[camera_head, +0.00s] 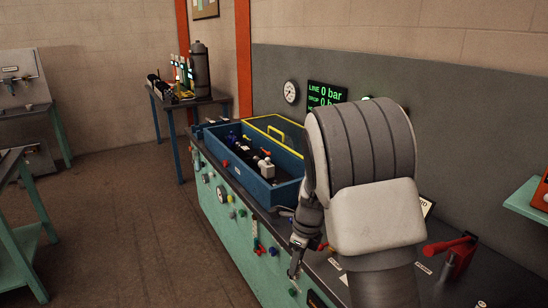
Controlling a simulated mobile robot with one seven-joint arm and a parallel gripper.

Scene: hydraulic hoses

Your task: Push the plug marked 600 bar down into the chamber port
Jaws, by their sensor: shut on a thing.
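My gripper (294,268) hangs at the front edge of the test bench, below the bulky grey wrist of my arm. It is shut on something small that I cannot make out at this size. I cannot pick out the plug marked 600 bar or read any marking on it. I cannot pick out the chamber port either; my arm hides much of the middle of the bench.
A blue tray (235,178) with several fittings and a yellow handle stands left of my arm. A display (327,95) reading 0 bar and a round gauge (290,91) are on the back panel. A red lever (452,252) stands at the right. Knobs line the bench front.

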